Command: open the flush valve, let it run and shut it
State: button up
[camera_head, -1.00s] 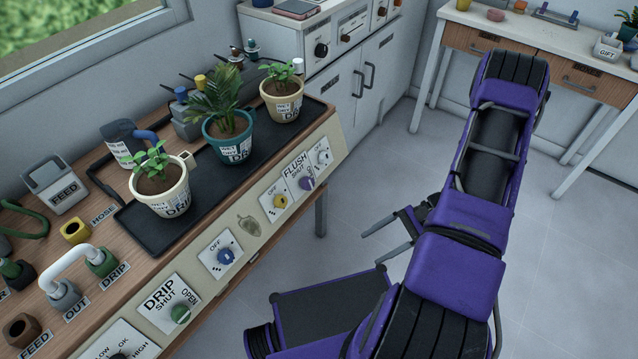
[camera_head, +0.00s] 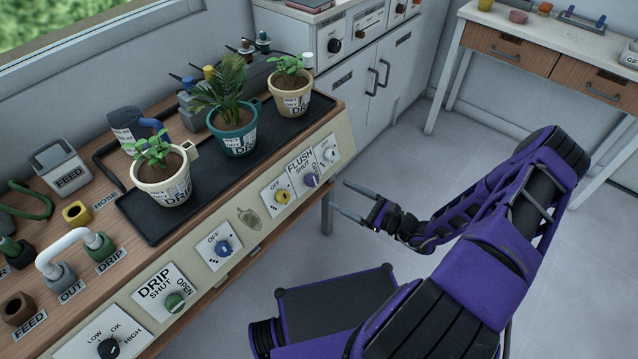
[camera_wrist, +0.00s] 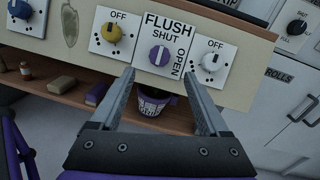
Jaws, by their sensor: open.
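The flush valve is a purple knob (camera_head: 311,180) on a white plate marked FLUSH, SHUT and OPEN, on the sloping front panel of the bench. In the wrist view the knob (camera_wrist: 159,56) stands upright, its grip lined up with the word SHUT above it; OPEN is written down its right side. My gripper (camera_head: 340,196) is open and empty, in front of the panel and to the right of the knob in the head view. In the wrist view the two fingers (camera_wrist: 159,74) point toward the plate, with the knob between and just beyond their tips. I see no contact.
A yellow knob (camera_head: 282,197) and a white knob (camera_head: 330,155) flank the flush plate closely. Three potted plants stand on the black tray (camera_head: 150,229) above the panel. The floor (camera_head: 400,130) right of the bench is clear.

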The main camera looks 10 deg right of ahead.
aim_at(316, 182)
jog(key=x, duration=0.8)
jog(key=shift+w+a, duration=0.2)
grip_shut()
